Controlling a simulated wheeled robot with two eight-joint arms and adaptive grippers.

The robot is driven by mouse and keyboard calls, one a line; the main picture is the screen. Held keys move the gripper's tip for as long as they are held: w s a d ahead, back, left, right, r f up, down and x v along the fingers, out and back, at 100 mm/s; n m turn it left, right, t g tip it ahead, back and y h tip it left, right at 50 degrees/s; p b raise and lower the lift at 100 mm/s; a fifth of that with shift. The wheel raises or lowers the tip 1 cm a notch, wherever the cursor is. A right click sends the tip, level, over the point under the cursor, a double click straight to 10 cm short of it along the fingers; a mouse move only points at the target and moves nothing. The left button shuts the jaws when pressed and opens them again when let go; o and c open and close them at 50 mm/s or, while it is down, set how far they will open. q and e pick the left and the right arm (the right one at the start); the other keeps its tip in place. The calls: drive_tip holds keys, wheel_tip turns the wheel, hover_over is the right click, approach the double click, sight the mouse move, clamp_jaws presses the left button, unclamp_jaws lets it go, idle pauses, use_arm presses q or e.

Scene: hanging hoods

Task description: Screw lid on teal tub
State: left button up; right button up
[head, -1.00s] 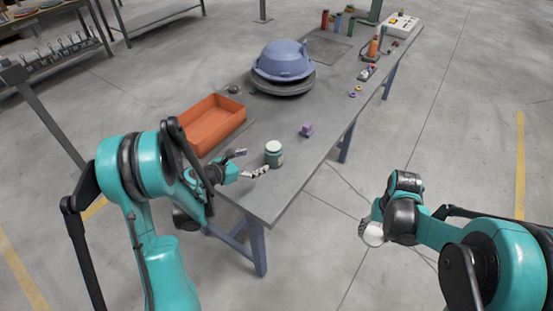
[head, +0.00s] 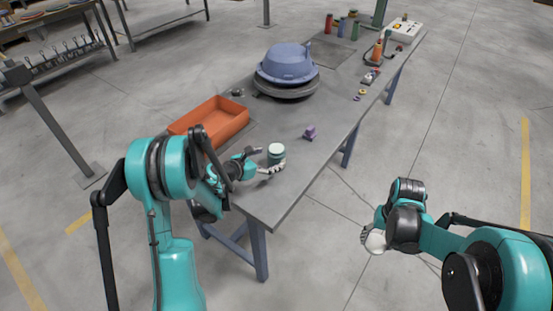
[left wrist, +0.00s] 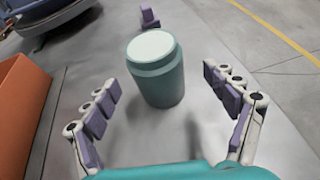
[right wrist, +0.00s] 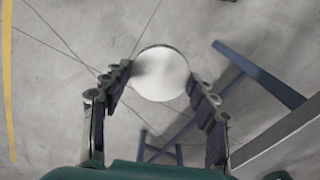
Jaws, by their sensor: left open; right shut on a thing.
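The teal tub (head: 276,158) stands upright near the front corner of the grey table, and its top face looks pale. It also shows in the left wrist view (left wrist: 160,85). My left gripper (head: 265,161) is open, its fingers on either side of the tub's near part, with visible gaps in the left wrist view. My right gripper (right wrist: 162,88) is shut on a round pale lid (right wrist: 162,70). It holds the lid over open floor, off the right side of the table.
An orange bin (head: 212,122) sits left of the tub. A small purple block (head: 310,133) lies beyond the tub. A blue domed hood (head: 287,62) rests on a dark round base farther back. Bare tabletop lies right of the tub.

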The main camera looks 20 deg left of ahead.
use_arm(q)
drive_tip(key=b+x, duration=0.2)
drive_tip(key=x, duration=0.3)
drive_tip(key=shift+w+a+f, duration=0.15)
drive_tip(key=shift+w+f, duration=0.05)
use_arm(e)
wheel_tip(320, 180, down, 2)
drive_tip(key=shift+f, duration=0.15)
use_arm(q)
drive_tip(key=shift+r, duration=0.1)
drive_tip(key=c, duration=1.7)
drive_tip(key=shift+o, duration=0.2)
